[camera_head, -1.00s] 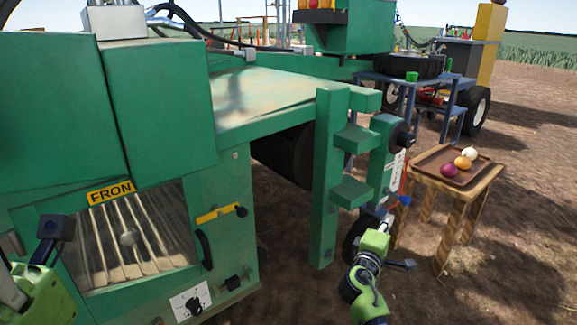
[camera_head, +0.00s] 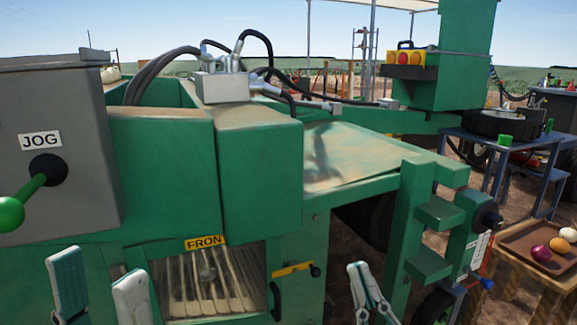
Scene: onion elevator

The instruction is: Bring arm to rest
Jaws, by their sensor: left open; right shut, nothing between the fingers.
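My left gripper (camera_head: 98,285) shows at the bottom left, its two pale fingers spread apart with nothing between them. It is in front of the green machine (camera_head: 150,160), below the grey JOG box (camera_head: 75,130). My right gripper (camera_head: 362,275) is at the bottom, right of centre, with its fingers pointing up and together. It holds nothing. It is in front of the machine's green post and steps, apart from the tray. Most of both arms lies below the picture's edge.
A green-knobbed lever (camera_head: 30,195) sticks out of the JOG box at the left. A brown tray (camera_head: 520,237) with several onions stands on a wooden table at the right edge. Bare soil lies behind.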

